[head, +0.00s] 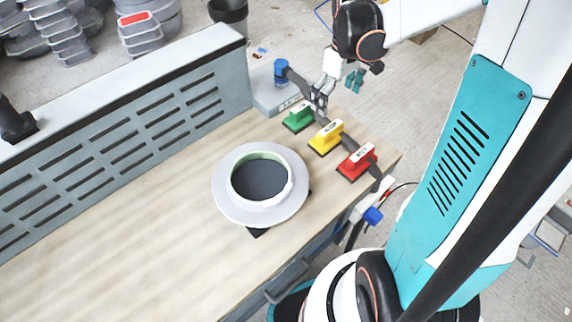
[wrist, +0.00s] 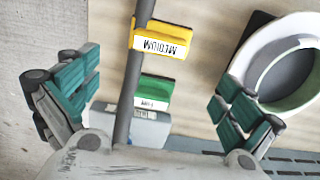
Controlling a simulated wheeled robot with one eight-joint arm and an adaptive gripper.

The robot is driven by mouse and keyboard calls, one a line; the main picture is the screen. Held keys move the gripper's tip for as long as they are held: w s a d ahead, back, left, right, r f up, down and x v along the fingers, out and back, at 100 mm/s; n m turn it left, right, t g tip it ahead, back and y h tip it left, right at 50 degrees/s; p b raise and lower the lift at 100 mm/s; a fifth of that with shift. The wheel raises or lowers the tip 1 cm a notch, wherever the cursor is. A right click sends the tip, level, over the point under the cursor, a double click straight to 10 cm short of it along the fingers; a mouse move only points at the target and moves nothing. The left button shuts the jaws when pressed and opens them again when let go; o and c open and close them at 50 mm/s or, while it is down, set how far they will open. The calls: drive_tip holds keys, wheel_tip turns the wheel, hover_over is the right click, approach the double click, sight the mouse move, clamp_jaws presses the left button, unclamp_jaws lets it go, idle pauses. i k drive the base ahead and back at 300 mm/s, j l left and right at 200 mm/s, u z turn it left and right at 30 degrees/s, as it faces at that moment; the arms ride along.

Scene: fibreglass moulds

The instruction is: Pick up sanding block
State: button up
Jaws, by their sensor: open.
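Three sanding blocks stand in a row on the wooden bench in the head view: a green one (head: 298,117), a yellow one (head: 326,137) and a red one (head: 357,162). In the wrist view the yellow block (wrist: 160,40) shows a label reading MEDIUM, and the green block (wrist: 153,93) lies below it. The red block is out of the wrist view. My gripper (head: 337,91) is open and empty above the bench end near the green and yellow blocks. In the wrist view its teal-padded fingers (wrist: 157,100) are spread wide on either side.
A dark hose (head: 350,146) runs alongside the blocks and crosses the wrist view (wrist: 134,70). A grey box (head: 268,98) stands behind the green block. A round mould (head: 225,204) sits left of the blocks. A slotted grey panel (head: 120,128) lines the back. The bench's left is clear.

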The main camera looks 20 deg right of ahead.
sight(300, 117)
drive_tip(key=i+l+u, duration=0.15)
drive_tip(key=l, duration=0.6)
drive_tip(key=l+u, duration=0.15)
drive_tip(key=l, duration=0.6)
